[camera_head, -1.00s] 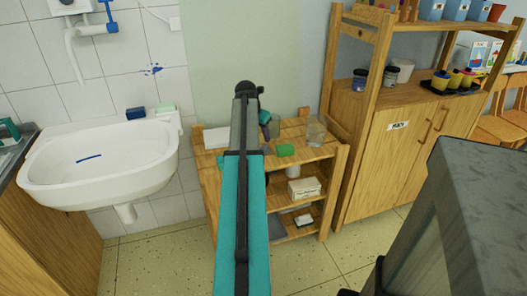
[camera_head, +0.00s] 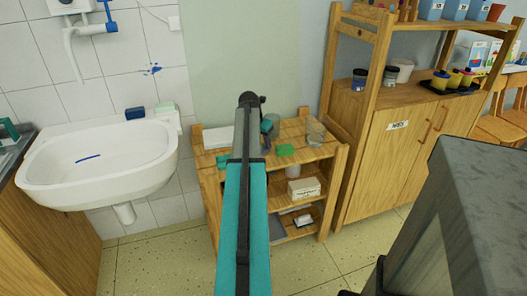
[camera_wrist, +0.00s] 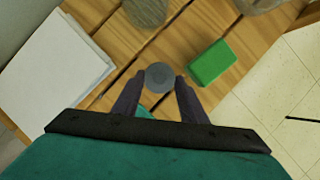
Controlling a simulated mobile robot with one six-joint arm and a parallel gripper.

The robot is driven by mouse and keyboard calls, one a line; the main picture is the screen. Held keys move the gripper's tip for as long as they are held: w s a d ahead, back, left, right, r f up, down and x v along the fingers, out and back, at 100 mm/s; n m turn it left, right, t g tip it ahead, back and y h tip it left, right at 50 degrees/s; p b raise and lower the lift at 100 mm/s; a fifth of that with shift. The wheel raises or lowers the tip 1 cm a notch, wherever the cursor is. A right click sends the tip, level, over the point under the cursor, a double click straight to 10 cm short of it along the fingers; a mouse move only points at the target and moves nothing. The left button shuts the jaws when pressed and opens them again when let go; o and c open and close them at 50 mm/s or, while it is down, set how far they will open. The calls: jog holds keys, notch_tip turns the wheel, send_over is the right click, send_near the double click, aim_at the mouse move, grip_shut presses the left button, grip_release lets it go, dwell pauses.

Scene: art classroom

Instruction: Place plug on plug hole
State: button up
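A small round grey disc (camera_wrist: 160,77), which looks like the plug, shows in the wrist view between the fingertips of my gripper (camera_wrist: 160,82). The dark fingers stand close on both sides of the disc. Whether they press on it cannot be made out. The gripper is over the wooden shelf top (camera_wrist: 98,24). In the head view my arm hides the disc and fingertips. The white sink (camera_head: 60,187) is on the left in the head view. Its plug hole cannot be made out; a blue streak (camera_head: 88,159) lies in the basin.
On the shelf top are a green sponge (camera_wrist: 212,62), a white paper stack (camera_wrist: 50,70), a glass jar (camera_head: 315,131) and a round grey thing (camera_wrist: 146,10). A wooden cabinet (camera_head: 385,160) stands to the right. A blue sponge (camera_head: 135,112) lies on the sink's back rim.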

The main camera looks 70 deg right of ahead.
jog(key=shift+d+f, duration=0.25)
jog(key=shift+f, duration=0.45)
grip_shut()
